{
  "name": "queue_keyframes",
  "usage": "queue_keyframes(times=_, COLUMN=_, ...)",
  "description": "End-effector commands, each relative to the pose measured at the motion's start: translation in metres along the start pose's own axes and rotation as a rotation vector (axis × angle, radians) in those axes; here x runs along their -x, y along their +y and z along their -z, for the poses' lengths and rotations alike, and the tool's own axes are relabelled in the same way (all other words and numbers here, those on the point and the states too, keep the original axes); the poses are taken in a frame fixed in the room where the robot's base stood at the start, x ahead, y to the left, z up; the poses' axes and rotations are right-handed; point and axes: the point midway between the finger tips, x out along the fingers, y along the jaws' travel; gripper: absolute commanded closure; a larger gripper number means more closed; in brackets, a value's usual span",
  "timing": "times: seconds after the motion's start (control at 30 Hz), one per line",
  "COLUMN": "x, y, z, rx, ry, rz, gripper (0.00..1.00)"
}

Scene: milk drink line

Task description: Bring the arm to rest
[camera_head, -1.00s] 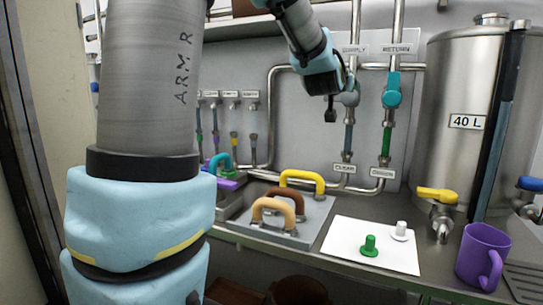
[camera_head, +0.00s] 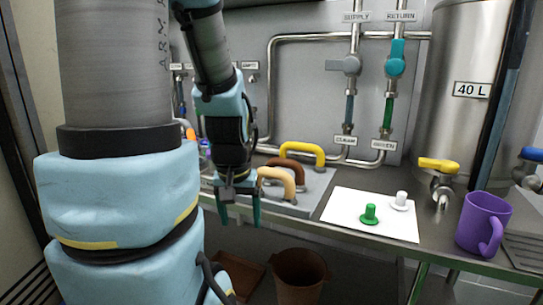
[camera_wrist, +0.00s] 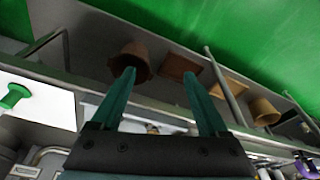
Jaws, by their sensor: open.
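My gripper (camera_head: 239,210) hangs with its fingers down, in front of the counter's front edge, left of the middle in the head view. Its two teal fingers stand apart with nothing between them. They also show in the wrist view (camera_wrist: 158,95), spread and empty. My arm comes down from the top of the head view, and its thick lower links fill the left side. The gripper hides part of the counter's left end.
The counter holds yellow, brown and tan handles (camera_head: 302,150), a white mat (camera_head: 345,205) with a green peg (camera_head: 369,214) and a white peg (camera_head: 401,199), and a purple mug (camera_head: 483,222). A steel tank (camera_head: 465,110) stands behind. A brown bin (camera_head: 300,275) is below the counter.

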Motion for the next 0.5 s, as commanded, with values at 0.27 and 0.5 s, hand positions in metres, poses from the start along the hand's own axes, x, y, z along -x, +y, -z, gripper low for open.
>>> queue_keyframes(times=0.27, x=-0.082, y=0.001, z=-0.021, rx=-0.001, ry=-0.014, rz=-0.001, gripper=0.22)
queue_keyframes(times=0.5, x=-0.157, y=0.002, z=-0.041, rx=-0.001, ry=-0.034, rz=-0.002, gripper=0.22)
